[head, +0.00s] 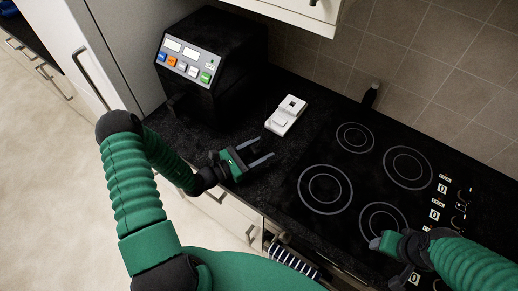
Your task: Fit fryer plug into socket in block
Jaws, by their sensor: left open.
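The black fryer (240,48) stands at the back left of the dark counter, its sloped panel of coloured buttons facing left and front. A white block (286,115) lies on the counter right of the fryer; it has a dark square opening near its far end, which looks like the socket. I cannot make out the fryer plug for certain. My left gripper (266,147) is open and empty, low over the counter in front of the block and apart from it, fingers pointing right. My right gripper (402,273) is at the lower right by the hob; its fingers are unclear.
A black hob (355,180) with several ring markings fills the counter on the right, with knobs at its right edge. A small dark upright object (370,95) stands by the tiled wall. A wall cupboard (305,12) overhangs the back. A striped cloth (292,262) hangs at the front.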

